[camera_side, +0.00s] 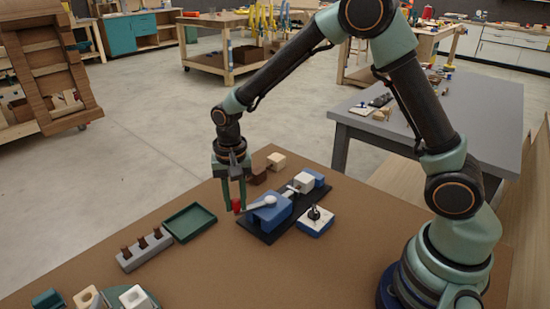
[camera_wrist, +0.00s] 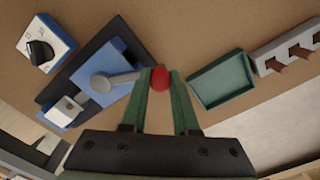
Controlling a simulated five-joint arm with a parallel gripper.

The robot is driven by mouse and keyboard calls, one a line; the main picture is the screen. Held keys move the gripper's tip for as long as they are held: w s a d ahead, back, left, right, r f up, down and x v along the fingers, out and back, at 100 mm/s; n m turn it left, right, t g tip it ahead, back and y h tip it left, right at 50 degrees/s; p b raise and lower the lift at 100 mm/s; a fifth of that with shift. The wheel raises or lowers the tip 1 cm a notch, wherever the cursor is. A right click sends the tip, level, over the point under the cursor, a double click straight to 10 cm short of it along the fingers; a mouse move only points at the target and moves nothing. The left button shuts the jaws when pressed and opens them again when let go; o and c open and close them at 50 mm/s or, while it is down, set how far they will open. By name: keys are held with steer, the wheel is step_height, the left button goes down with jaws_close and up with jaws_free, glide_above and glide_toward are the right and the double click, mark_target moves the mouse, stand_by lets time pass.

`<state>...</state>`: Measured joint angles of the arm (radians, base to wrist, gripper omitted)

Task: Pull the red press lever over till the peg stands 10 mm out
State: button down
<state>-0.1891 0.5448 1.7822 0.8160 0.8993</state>
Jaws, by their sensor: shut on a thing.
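The press is a blue block (camera_side: 270,213) on a black base plate (camera_side: 253,236), with a grey lever arm (camera_side: 262,202) on a round hub on top. The lever ends in a red knob (camera_side: 237,206). My gripper (camera_side: 236,208) points down with its green fingers shut on the red knob. In the wrist view the knob (camera_wrist: 160,79) sits between the fingertips, and the lever (camera_wrist: 122,79) runs left from it to the hub. A white block (camera_side: 303,183) stands farther along the plate, with a small dark spot on it in the wrist view. I cannot tell how far any peg stands out.
A white-and-blue dial box (camera_side: 316,222) with a black knob stands right beside the press. A green tray (camera_side: 189,222) and a grey rack (camera_side: 145,250) with brown pegs lie left. Wooden blocks (camera_side: 276,161) lie behind. The table's front middle is clear.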

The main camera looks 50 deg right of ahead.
steer(key=w+d+m, duration=0.5)
steer(key=m, duration=0.4)
steer(key=shift+d+r, duration=0.1)
stand_by(0.6)
steer(key=c, duration=0.7)
jaws_free()
step_height(320, 180, up, 12)
steer(key=shift+s, duration=0.1)
